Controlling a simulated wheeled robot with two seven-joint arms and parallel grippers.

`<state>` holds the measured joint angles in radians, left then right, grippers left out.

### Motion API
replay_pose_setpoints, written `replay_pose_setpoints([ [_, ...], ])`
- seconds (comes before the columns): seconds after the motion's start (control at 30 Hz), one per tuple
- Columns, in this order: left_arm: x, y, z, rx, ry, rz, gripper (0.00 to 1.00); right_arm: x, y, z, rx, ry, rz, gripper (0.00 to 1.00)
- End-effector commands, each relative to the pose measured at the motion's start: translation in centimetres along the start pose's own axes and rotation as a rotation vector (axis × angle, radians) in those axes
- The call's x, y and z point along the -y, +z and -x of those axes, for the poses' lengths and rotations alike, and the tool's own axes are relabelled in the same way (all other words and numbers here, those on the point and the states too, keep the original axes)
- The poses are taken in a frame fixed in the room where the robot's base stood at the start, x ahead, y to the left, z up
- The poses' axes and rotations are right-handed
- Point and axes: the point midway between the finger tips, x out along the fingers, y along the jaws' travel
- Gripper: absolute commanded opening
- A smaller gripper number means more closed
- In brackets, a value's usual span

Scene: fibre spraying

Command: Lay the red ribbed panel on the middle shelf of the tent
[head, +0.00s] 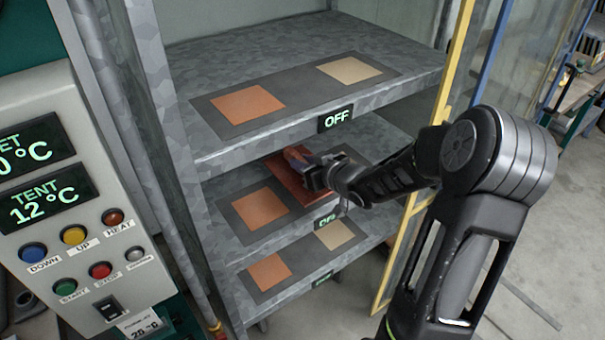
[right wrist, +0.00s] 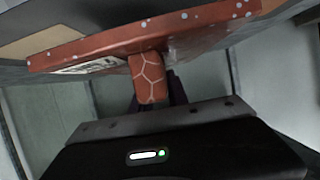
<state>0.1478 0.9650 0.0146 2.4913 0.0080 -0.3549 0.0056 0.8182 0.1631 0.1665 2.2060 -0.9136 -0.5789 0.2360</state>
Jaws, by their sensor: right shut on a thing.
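The red panel (head: 290,180) is at the middle shelf (head: 222,238) of the tent, over the dark mat beside its orange square (head: 260,207). My right gripper (head: 312,177) reaches in from the right and is shut on the panel's rib. In the right wrist view the panel (right wrist: 100,50) spans the top, with its rib (right wrist: 148,78) between the fingers, which are mostly dark and hidden. Whether the panel touches the shelf cannot be told. My left gripper is not in view.
The top shelf (head: 400,55) lies above my right forearm and the bottom shelf (head: 240,300) below. A yellow door frame (head: 446,75) stands close to my right arm. A control box (head: 90,200) with displays and buttons stands at the left.

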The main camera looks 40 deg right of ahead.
Motion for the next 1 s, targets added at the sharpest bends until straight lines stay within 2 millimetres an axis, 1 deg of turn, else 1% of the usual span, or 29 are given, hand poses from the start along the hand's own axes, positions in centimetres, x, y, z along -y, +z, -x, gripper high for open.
replay_pose_setpoints([
  [0.03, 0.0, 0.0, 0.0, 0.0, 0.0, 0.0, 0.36, 0.0, -0.3, 0.0, -0.006, 0.0, 0.002, 0.0],
  [0.2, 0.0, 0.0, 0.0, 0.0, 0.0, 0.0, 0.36, 0.0, -0.1, -0.1, -0.005, 0.0, 0.001, 0.0],
  [0.27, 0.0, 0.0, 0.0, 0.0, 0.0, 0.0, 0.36, 0.0, 0.5, -0.3, -0.004, 0.0, -0.001, 0.0],
  [0.4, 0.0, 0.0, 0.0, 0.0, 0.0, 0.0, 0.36, 0.1, 2.2, -1.0, -0.002, -0.002, -0.003, 0.0],
  [0.5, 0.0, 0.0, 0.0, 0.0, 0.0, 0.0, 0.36, 0.1, 3.0, -1.4, -0.004, -0.001, -0.001, 0.0],
  [0.8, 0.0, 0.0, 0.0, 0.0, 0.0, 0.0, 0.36, 0.0, 3.2, -1.4, -0.006, 0.0, 0.002, 0.0],
  [0.93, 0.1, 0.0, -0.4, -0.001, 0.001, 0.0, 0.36, 0.0, 3.6, -1.6, -0.006, 0.0, 0.002, 0.0],
  [0.97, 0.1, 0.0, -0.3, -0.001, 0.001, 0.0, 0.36, 0.0, 3.7, -1.5, 0.0, 0.0, 0.0, 0.22],
  [1.0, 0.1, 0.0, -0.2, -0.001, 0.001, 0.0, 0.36, 0.0, 3.7, -1.5, 0.0, 0.0, 0.0, 0.26],
])
